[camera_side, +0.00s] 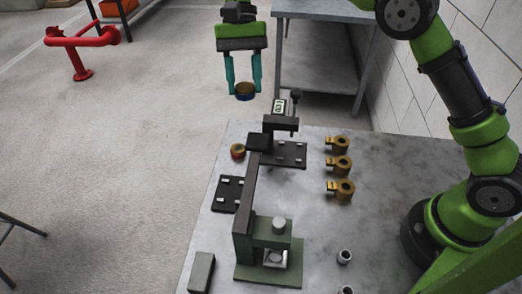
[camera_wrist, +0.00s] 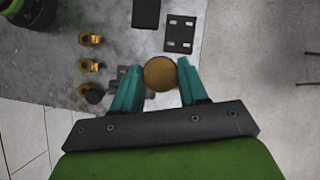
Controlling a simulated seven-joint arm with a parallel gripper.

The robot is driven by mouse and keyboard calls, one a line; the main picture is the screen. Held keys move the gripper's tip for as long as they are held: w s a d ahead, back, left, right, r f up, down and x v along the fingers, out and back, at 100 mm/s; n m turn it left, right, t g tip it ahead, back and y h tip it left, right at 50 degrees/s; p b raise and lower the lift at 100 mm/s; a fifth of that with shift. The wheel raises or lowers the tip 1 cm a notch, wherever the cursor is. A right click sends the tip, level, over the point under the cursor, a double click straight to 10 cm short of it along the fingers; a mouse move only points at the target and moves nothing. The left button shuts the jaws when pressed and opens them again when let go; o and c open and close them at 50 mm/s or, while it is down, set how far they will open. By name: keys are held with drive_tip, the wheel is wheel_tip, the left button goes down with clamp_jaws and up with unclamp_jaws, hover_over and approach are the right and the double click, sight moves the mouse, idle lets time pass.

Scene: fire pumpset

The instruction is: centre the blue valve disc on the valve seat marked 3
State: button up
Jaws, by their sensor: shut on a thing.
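The blue valve disc (camera_side: 245,92) has a blue rim and a brass-coloured top. My gripper (camera_side: 244,88) is shut on it and holds it high, near the far end of the table. In the wrist view the disc (camera_wrist: 160,73) shows its round brass face between the teal fingers (camera_wrist: 157,88). Three brass valve bodies with round openings stand in a row on the table: far (camera_side: 338,143), middle (camera_side: 340,164) and near (camera_side: 342,188). No number is readable on any of them, so I cannot tell which is seat 3. The disc is well apart from all three.
A black-armed fixture with a small display (camera_side: 279,106) and a dark knob (camera_side: 295,95) stands near the gripper. A green press (camera_side: 268,250) stands nearer. The table right of the dark plate (camera_side: 228,193) is partly clear.

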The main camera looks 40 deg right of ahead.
drive_tip(key=s+d+n+h, duration=0.2)
drive_tip(key=s+d+n, duration=0.3)
drive_tip(key=s+d, duration=1.1)
drive_tip(key=shift+g, duration=0.4)
drive_tip(key=f, duration=0.4)
drive_tip(key=d+f, duration=0.1)
drive_tip(key=f, duration=0.8)
drive_tip(key=shift+w+d+f, duration=0.1)
drive_tip(key=shift+d+f, duration=0.1)
drive_tip(key=shift+f, duration=0.05)
drive_tip(key=shift+f, duration=2.15)
drive_tip(key=shift+f, duration=0.3)
drive_tip(key=o, duration=1.3)
